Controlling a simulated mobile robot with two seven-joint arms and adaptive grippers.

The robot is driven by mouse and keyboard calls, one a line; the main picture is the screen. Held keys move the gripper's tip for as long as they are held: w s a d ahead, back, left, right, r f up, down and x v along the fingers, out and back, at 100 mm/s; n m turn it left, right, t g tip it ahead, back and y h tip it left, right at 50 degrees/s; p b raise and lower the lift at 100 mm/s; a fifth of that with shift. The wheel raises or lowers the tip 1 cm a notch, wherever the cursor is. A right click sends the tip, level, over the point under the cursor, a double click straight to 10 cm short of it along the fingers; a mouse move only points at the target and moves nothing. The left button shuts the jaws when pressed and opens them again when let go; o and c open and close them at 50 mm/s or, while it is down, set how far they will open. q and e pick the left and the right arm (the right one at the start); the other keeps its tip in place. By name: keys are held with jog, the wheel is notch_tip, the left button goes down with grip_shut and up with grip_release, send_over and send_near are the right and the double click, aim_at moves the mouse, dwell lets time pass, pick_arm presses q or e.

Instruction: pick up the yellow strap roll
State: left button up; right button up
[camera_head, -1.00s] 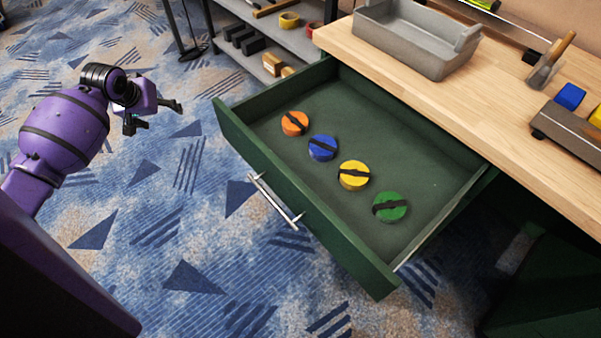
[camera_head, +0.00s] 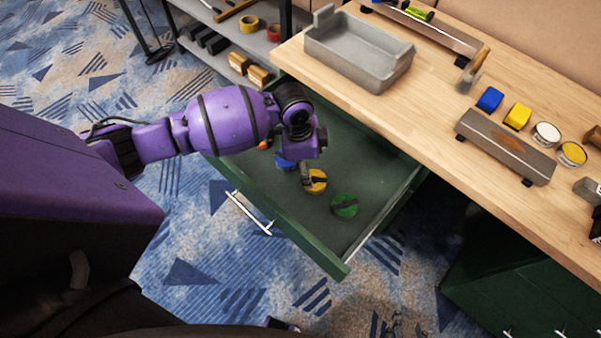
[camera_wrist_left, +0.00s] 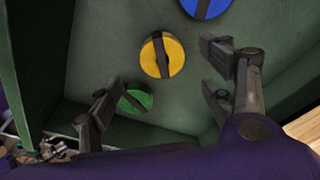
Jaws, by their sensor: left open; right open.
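The yellow strap roll (camera_head: 316,182) with its dark band lies in the open green drawer (camera_head: 375,190), between the blue roll (camera_head: 285,162) and the green roll (camera_head: 344,205). My left gripper (camera_head: 307,178) is over the drawer, right at the yellow roll, and hides part of it. In the left wrist view the yellow roll (camera_wrist_left: 163,56) lies beyond and between the open, empty fingers (camera_wrist_left: 163,78). The blue roll is at the top edge, and the green roll is partly behind the left finger. My right gripper (camera_head: 386,325) shows only as dark fingers at the bottom edge.
An orange roll (camera_head: 265,144) is mostly behind my left arm. The drawer's front wall (camera_head: 290,235) and sides surround the rolls. A wooden worktop (camera_head: 430,125) with a grey tray (camera_head: 355,55) stands behind. A shelf (camera_head: 225,40) is at the back left.

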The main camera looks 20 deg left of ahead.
aim_at(314, 180)
pick_arm(q)
jog(key=f, duration=0.2)
jog(key=d+f, duration=0.1)
jog(key=f, duration=0.5)
jog(key=shift+w+d+b, duration=0.35)
jog(key=shift+d, duration=0.05)
jog(key=shift+r, duration=0.1)
jog(key=c, duration=1.4)
